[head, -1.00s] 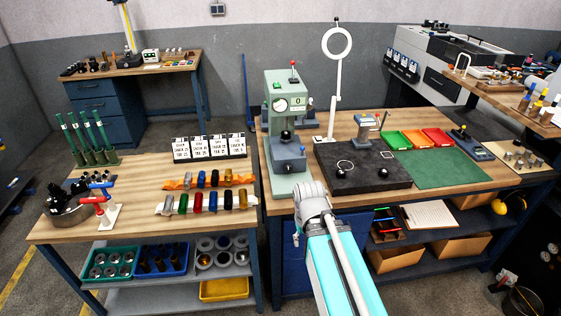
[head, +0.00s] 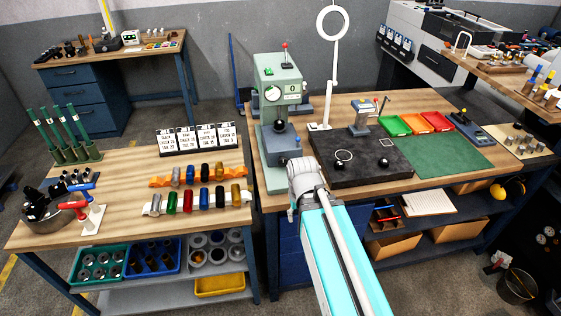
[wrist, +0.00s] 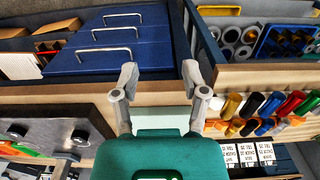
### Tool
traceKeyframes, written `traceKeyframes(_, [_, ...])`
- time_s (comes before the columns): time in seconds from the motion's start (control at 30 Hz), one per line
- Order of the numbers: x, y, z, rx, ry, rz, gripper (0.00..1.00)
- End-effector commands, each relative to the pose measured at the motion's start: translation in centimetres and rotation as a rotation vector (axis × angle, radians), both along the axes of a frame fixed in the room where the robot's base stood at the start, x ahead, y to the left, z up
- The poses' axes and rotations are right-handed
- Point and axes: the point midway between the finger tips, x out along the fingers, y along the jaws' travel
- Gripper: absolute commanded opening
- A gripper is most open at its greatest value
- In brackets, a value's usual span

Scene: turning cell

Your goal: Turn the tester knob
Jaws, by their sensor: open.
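In the head view, my wrist is at the bench front, below and right of the tester; my fingers are hidden there.
Coloured trays (head: 415,122) stand on the right.

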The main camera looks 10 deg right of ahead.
Motion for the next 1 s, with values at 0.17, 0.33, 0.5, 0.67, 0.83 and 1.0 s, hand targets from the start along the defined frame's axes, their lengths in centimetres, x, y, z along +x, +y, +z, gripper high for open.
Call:
traceKeyframes(0.17, [0.0,0.0,0.0,0.000,-0.001,0.000,0.70])
traceKeyframes(0.33, [1.4,0.0,0.6,0.000,-0.019,0.000,0.95])
traceKeyframes(0.5, [5.3,-0.6,2.1,0.000,-0.076,-0.005,0.95])
traceKeyframes(0.67, [10.9,-0.6,4.3,0.000,-0.164,-0.005,0.95])
traceKeyframes(0.83, [17.2,-0.6,6.8,0.000,-0.269,-0.004,0.95])
traceKeyframes(1.0, [21.7,-0.6,8.6,0.001,-0.349,-0.004,0.95])
